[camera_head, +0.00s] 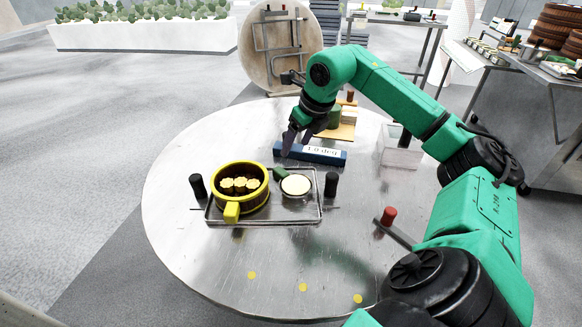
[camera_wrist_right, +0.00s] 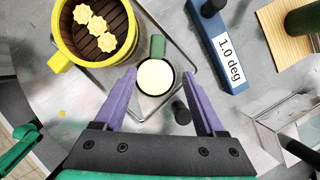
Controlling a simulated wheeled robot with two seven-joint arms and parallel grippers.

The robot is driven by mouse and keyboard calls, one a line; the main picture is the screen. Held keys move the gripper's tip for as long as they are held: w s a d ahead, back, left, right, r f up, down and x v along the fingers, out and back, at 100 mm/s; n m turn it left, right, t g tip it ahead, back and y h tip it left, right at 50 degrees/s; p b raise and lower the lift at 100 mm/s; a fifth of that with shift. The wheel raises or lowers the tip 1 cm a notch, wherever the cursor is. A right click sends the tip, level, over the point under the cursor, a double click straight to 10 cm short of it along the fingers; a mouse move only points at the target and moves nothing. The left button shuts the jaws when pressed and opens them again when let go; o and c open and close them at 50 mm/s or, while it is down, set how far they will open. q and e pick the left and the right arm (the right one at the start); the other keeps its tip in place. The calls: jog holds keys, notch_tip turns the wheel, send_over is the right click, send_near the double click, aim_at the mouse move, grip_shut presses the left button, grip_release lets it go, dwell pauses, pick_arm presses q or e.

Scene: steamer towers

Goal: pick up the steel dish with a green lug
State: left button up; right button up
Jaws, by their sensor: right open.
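The steel dish (camera_head: 296,185) is small and round, with a cream-coloured inside. Its green lug (camera_head: 279,173) points to the back left. It sits on a metal tray (camera_head: 265,221) on the round table. In the right wrist view the dish (camera_wrist_right: 155,78) lies between the fingertips in the picture, with its green lug (camera_wrist_right: 157,46) beyond them. My right gripper (camera_head: 297,147) is open and empty, with purple fingers. It is behind the dish and above the table, apart from it. My left gripper is not in view.
A yellow-rimmed basket (camera_head: 214,185) with yellow pieces stands left of the dish. Black upright handles (camera_head: 331,184) flank the tray. A blue block (camera_head: 322,155) labelled "1.0 deg" lies behind. A clear box (camera_head: 401,152) stands right. The table's front is mostly clear.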

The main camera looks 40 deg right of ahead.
send_near(284, 173)
jog(key=shift+w+a+f, duration=0.15)
jog(key=shift+f, duration=0.3)
jog(key=shift+w+a+f, duration=0.1)
jog(key=shift+w+f, duration=0.05)
jog(key=shift+f, duration=0.35)
jog(key=x, duration=0.3)
jog(key=p+x, duration=0.1)
jog(key=x, duration=0.2)
jog(key=shift+w+d+f, duration=0.1)
jog(key=shift+d+f, duration=0.1)
jog(key=shift+f, duration=0.2)
jog(key=shift+w+d+f, duration=0.1)
jog(key=shift+w+f, duration=0.1)
jog(key=shift+f, duration=0.2)
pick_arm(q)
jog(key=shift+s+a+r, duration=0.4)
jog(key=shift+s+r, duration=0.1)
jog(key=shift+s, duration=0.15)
pick_arm(e)
jog(key=shift+r, duration=0.1)
grip_shut()
